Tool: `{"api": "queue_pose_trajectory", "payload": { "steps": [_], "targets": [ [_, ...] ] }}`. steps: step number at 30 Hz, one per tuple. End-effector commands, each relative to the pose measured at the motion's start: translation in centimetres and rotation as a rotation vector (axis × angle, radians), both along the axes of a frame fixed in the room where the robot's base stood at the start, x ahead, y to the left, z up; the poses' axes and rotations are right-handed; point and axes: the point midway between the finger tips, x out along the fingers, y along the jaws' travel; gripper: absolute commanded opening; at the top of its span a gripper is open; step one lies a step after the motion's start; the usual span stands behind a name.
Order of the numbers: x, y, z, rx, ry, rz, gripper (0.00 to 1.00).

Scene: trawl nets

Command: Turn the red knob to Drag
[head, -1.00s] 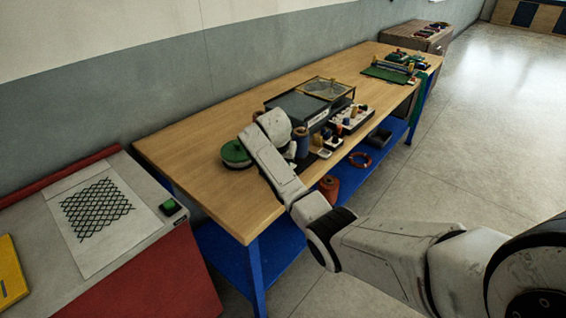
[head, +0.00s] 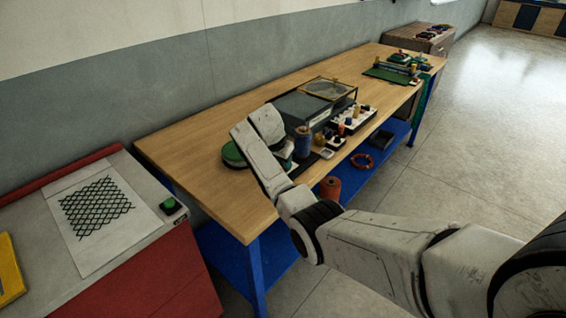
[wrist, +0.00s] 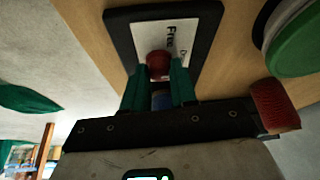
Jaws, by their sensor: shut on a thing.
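The red knob (wrist: 158,64) is in the middle of the wrist view, on a white plate (wrist: 185,28) with a black frame. The knob's pointer cannot be made out.
A green-topped round spool (head: 233,155) stands left of my wrist on the wooden bench (head: 190,150); it is also close by in the wrist view (wrist: 296,45). A blue spool (head: 302,142) and a black case (head: 300,108) stand beside and behind my wrist.

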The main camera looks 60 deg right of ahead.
Motion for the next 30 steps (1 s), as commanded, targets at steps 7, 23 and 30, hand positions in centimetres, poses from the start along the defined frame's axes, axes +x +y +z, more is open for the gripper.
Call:
{"api": "queue_pose_trajectory", "payload": {
  "steps": [7,23,30],
  "targets": [
    [0.0,0.0,0.1,-0.001,-0.001,0.002,0.38],
    [0.2,0.4,1.0,-0.002,-0.003,0.002,0.52],
    [0.4,2.0,5.0,-0.003,-0.005,0.002,0.52]
  ]
}}
